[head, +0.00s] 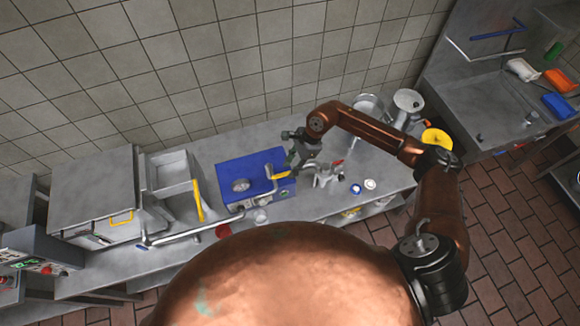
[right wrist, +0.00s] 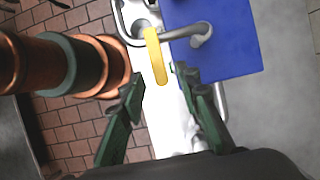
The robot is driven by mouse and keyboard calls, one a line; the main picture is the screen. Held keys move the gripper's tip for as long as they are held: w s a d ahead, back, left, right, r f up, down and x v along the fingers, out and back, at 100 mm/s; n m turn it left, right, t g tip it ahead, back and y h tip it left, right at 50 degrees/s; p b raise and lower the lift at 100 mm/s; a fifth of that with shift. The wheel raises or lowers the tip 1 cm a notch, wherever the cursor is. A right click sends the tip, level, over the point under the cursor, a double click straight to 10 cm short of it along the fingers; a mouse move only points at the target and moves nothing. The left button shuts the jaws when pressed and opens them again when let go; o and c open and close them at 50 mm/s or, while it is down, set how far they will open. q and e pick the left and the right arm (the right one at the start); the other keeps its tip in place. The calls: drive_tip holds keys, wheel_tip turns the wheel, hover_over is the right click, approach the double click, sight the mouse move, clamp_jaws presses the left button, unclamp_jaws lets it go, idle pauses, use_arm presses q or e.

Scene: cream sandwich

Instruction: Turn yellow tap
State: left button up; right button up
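The yellow tap handle (head: 281,176) sits on a bent metal pipe at the right side of a blue box (head: 236,168) on the counter. In the right wrist view, the yellow handle (right wrist: 156,58) is a short bar pointing down toward my gripper, beside the blue surface (right wrist: 215,50). My right gripper (head: 292,166) is just above and beside the handle in the head view. In the right wrist view, its green fingers (right wrist: 158,76) are spread, with the bar's near end around the gap between their tips. Contact cannot be told. My left gripper is not visible.
Left of the blue box are a metal fryer-like unit with a yellow handle (head: 197,200) and a long metal bar (head: 185,236). A grey machine (head: 328,174), small round items and metal pots (head: 408,100) stand to the right. A tiled wall is behind.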

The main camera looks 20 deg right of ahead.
drive_tip(key=shift+a+f, duration=0.25)
drive_tip(key=shift+f, duration=0.3)
clamp_jaws()
